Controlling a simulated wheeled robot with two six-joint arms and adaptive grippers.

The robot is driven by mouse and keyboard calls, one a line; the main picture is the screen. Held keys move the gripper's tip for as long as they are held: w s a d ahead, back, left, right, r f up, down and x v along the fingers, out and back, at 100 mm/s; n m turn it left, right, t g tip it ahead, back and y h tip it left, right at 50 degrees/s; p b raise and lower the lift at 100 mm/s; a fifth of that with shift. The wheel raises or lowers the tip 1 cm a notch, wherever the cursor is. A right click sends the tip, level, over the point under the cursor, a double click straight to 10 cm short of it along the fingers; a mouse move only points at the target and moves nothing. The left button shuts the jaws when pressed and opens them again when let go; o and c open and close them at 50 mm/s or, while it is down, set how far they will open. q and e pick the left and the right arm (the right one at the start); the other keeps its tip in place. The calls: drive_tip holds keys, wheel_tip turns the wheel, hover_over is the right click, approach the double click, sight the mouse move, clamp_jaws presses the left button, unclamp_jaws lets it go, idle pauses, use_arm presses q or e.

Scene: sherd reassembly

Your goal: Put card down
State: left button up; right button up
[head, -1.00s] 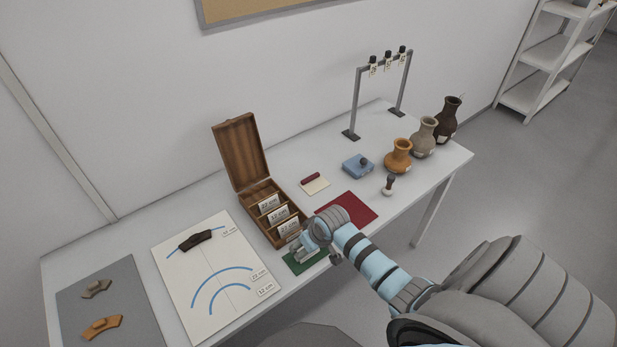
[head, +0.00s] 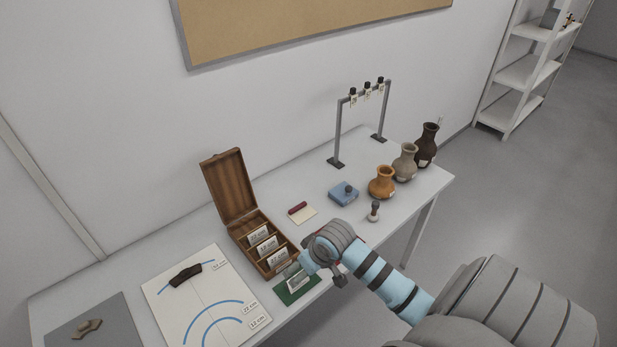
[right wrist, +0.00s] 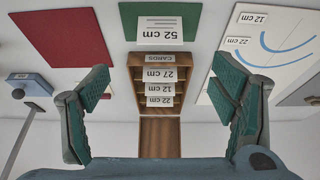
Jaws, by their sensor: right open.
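A white card reading "52 cm" (right wrist: 160,31) is on the green mat (right wrist: 189,10) in the right wrist view. In the head view the green mat (head: 304,292) is at the table's front edge, and the card (head: 298,281) on it is partly covered by my gripper. My right gripper (right wrist: 160,82) is open, with its two fingers wide apart and nothing between them touching. In the head view the right gripper (head: 303,267) is just above the mat. My left gripper is not in view.
An open wooden card box (head: 262,262) with several labelled cards stands just behind the mat. A white arc chart (head: 170,309) with a dark sherd (head: 186,274) lies to the left. A red mat (right wrist: 65,35) is beside the green one. Jars (head: 381,184) stand at the far right.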

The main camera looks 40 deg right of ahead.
drive_tip(key=s+d+f+m+g, duration=0.1)
drive_tip(key=s+f, duration=0.4)
drive_tip(key=f, duration=0.3)
drive_tip(key=s+d+f+g, duration=0.1)
drive_tip(key=s+f, duration=0.3)
drive_tip(key=f, duration=0.5)
drive_tip(key=s+a+f, duration=0.2)
drive_tip(key=s+f, duration=0.2)
drive_tip(key=s, duration=0.4)
drive_tip(key=s+a+f+n+g, duration=0.1)
drive_tip(key=s+f, duration=0.3)
drive_tip(key=s, duration=0.4)
drive_tip(key=s+a+f, duration=0.4)
drive_tip(key=s+f, duration=0.1)
drive_tip(key=s, duration=0.3)
drive_tip(key=shift+n+h, duration=0.3)
drive_tip(key=shift+h, duration=0.1)
wheel_tip(320, 180, down, 3)
drive_tip(key=b, duration=0.3)
drive_tip(key=shift+f, duration=0.15)
